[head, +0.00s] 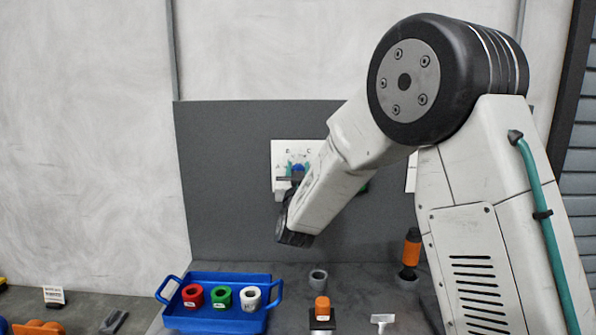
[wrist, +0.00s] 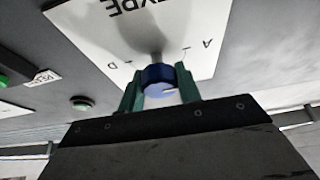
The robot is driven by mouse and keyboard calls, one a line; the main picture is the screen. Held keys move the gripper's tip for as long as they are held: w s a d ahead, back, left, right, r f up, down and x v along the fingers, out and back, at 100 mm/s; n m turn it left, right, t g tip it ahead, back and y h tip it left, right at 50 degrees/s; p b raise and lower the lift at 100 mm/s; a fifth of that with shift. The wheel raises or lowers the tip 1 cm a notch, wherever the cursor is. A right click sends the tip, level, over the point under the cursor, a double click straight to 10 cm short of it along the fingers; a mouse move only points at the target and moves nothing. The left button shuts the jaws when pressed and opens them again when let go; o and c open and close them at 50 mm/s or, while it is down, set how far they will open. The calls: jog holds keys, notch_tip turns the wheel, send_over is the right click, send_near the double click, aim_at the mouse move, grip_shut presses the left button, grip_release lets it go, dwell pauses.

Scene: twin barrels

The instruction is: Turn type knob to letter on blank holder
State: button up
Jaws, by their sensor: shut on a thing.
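The blue type knob (wrist: 158,78) sits on a white plate (wrist: 105,38) marked TYPE, upside down in the wrist view, with letters A and D beside the knob. In the head view the same plate (head: 279,155) hangs on the grey wall panel and shows B and C. The knob shows there too (head: 298,168), partly hidden by my gripper. My gripper (wrist: 160,85) has its green fingers on both sides of the knob, shut on it. A pale mark shows on the knob, but which letter it points to is unclear. I cannot identify the blank holder or its letter.
A grey ring (head: 318,279), an orange-topped dark block (head: 322,312) and an orange-handled tool (head: 411,250) stand on the bench.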

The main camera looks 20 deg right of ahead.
jog(key=shift+m+h, duration=0.3)
jog(key=shift+m, duration=0.2)
jog(key=m+g+h, duration=0.1)
jog(key=m, duration=0.2)
jog(key=m+g+h, duration=0.1)
jog(key=m+h, duration=0.1)
jog(key=m, duration=0.2)
jog(key=m+g+h, duration=0.1)
jog(key=m, duration=0.3)
jog(key=m+g, duration=0.2)
jog(key=m, duration=0.2)
jog(key=shift+d+f+h, duration=0.1)
jog(key=shift+h, duration=0.3)
jog(key=m+g, duration=0.1)
jog(key=m, duration=0.2)
jog(key=m+g+y, duration=0.1)
jog(key=m, duration=0.2)
jog(key=shift+s+f+m+g, duration=0.1)
jog(key=shift+m+g, duration=0.2)
jog(key=shift+g, duration=0.1)
jog(key=m, duration=0.2)
jog(key=m+g+y, duration=0.1)
jog(key=m, duration=0.1)
jog(key=shift+f+y, duration=0.15)
jog(key=shift+y, duration=0.15)
jog(key=shift+m, duration=0.4)
jog(key=o, duration=1)
jog(key=shift+c, duration=0.2)
